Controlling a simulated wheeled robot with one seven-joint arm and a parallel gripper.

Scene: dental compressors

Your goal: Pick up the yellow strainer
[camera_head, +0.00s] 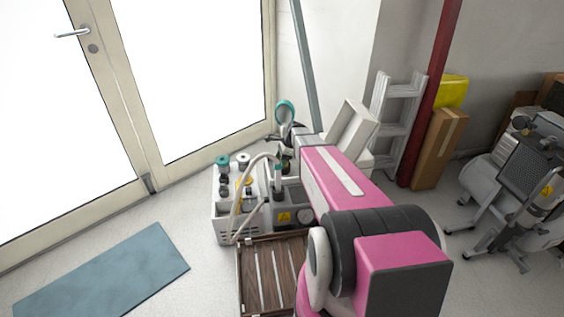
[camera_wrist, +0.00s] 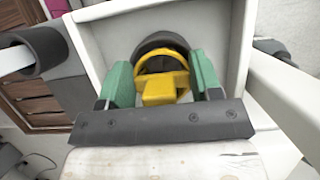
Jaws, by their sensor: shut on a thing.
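In the wrist view, the yellow strainer (camera_wrist: 160,88) sits between the two green fingers of my gripper (camera_wrist: 163,72). The fingers are closed in on it from both sides. Its upper part is a yellow ring, with a blocky yellow part below. A dark round shape (camera_wrist: 165,41) shows behind the ring; I cannot tell if it belongs to the strainer. In the head view I cannot make out the strainer, and my pink arm covers much of the middle.
White walls (camera_wrist: 222,28) surround the strainer in the wrist view. In the head view, a white compressor unit (camera_head: 225,228) stands beside a slatted wooden crate (camera_head: 258,262). A ladder (camera_head: 396,128), red post (camera_head: 432,90) and cardboard box (camera_head: 437,150) stand right. Floor near the blue mat (camera_head: 105,275) is open.

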